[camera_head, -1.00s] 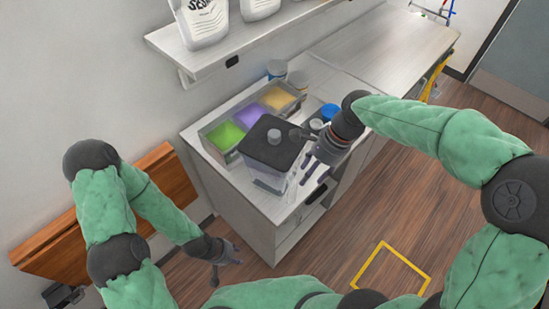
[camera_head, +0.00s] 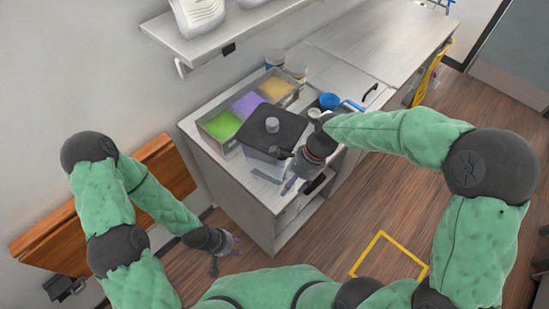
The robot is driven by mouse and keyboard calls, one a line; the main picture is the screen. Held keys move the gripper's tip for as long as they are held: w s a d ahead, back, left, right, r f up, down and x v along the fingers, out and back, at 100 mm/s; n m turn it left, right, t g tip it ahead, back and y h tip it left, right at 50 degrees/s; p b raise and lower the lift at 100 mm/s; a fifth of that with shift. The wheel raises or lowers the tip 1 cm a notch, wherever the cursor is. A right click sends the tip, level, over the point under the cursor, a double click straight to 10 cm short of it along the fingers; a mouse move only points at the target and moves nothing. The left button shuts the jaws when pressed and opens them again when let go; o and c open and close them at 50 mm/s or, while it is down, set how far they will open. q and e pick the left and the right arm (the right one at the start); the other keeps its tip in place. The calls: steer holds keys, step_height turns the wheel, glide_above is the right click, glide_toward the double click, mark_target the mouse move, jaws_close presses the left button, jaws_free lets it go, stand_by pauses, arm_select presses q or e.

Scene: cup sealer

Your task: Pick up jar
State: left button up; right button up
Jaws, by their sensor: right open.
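A clear jar-like container with a black lid and grey knob (camera_head: 270,130) stands on the counter near its front corner. Small jars with blue lids (camera_head: 329,101) stand behind it to the right, and two more jars (camera_head: 275,60) stand at the back by the wall. I cannot tell which jar the task means. My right gripper (camera_head: 285,170) is open beside the black-lidded container's right side, over the counter's front edge; its fingers are partly hidden by its own wrist. My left gripper (camera_head: 226,254) hangs low, left of the counter, away from the jars; its fingers look apart.
A tray (camera_head: 206,130) with green, purple and yellow contents lies behind the container. A wall shelf (camera_head: 222,38) with white bags overhangs the back left. The counter (camera_head: 385,50) is clear further right. A wooden panel (camera_head: 105,205) is at the left wall.

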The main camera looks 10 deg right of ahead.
steer(key=shift+c, duration=0.3)
jaws_close()
steer(key=shift+w+r, duration=0.15)
